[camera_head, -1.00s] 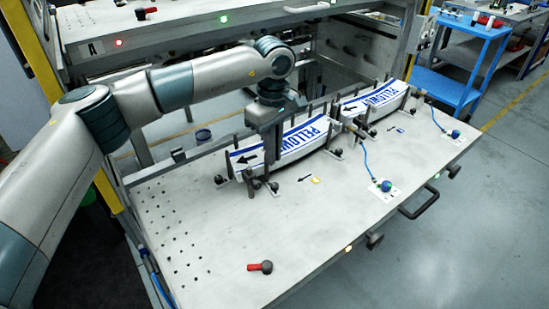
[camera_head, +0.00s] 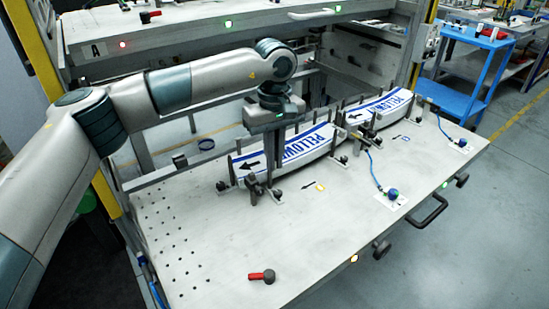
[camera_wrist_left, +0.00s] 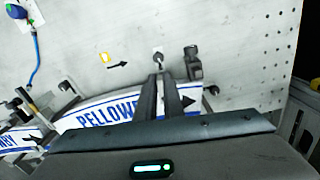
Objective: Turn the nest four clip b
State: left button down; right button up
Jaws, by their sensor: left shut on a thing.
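A curved label magazine (camera_head: 304,157) holds white label stacks with blue PELLOW lettering; it also shows in the left wrist view (camera_wrist_left: 88,118). Small dark clips stand along its front edge, among them a clamp-like one (camera_head: 254,184) and a round-ended one (camera_head: 277,193). My left gripper (camera_head: 269,172) reaches down over the front edge near these two. In the left wrist view its fingers (camera_wrist_left: 159,78) are close together, at a small clip (camera_wrist_left: 158,56) with a pale base. The fingers hide most of what they hold. I cannot read which clip is b. My right gripper is not in view.
A red-handled knob (camera_head: 262,276) lies on the pale bench (camera_head: 210,235). Blue-cabled knobs (camera_head: 393,194) stand to the right. Upright posts line the magazine's back. A shelf (camera_head: 190,40) is behind.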

pick_arm(q)
jog(key=c, duration=1.9)
grip_release()
jog(key=shift+o, duration=0.2)
jog(key=shift+r, duration=0.1)
